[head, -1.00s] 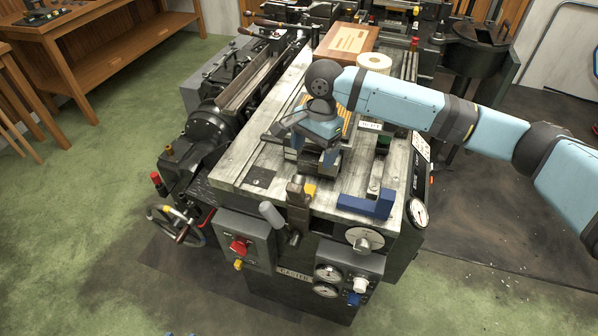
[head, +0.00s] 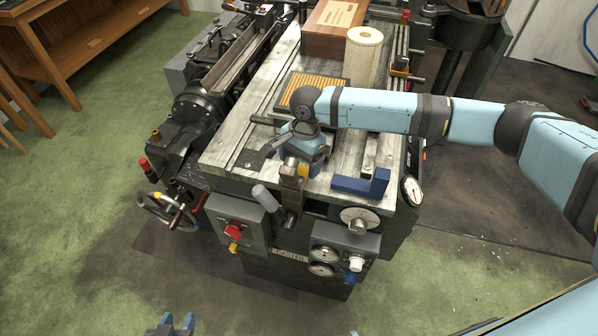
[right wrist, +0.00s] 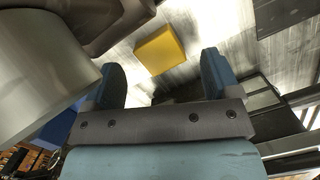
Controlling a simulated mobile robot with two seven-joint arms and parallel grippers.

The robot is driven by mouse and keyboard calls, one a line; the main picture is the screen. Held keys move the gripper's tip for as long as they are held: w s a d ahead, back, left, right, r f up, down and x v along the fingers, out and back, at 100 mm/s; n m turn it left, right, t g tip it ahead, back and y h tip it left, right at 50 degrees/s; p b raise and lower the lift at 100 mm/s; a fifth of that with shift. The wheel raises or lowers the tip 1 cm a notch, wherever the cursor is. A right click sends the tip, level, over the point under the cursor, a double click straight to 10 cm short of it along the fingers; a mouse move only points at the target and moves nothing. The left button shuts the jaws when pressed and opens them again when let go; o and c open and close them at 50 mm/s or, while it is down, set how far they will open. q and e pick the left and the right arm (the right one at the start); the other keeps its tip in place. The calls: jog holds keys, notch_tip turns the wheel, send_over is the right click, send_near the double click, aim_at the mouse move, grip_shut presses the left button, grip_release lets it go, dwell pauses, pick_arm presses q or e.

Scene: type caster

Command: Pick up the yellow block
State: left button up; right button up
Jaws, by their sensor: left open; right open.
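The yellow block (head: 304,171) sits on the grey machine top (head: 228,150) near its front edge, beside a brown metal part (head: 291,182). In the head view it is partly hidden by my right gripper (head: 303,160), which is just behind and above it. In the right wrist view the whole yellow block (right wrist: 160,50) shows beyond the open fingers (right wrist: 165,76), roughly in line with the gap between them. The right gripper is empty. My left gripper (head: 176,321) is at the bottom edge, low in front of the machine, open and empty, only its fingertips showing.
A blue L-shaped part (head: 362,184) lies right of the block on the machine top. A grid of orange type (head: 300,88), a wooden box (head: 334,29) and a cream roll (head: 362,55) are farther back. A grey handle (head: 265,198) sticks up at the front.

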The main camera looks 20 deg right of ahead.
jog(key=shift+s+a+f, duration=0.1)
jog(key=shift+a+f, duration=0.05)
jog(key=shift+f, duration=1.2)
jog(key=c, duration=0.9)
jog(key=shift+c, duration=0.7)
jog(key=shift+r, duration=0.15)
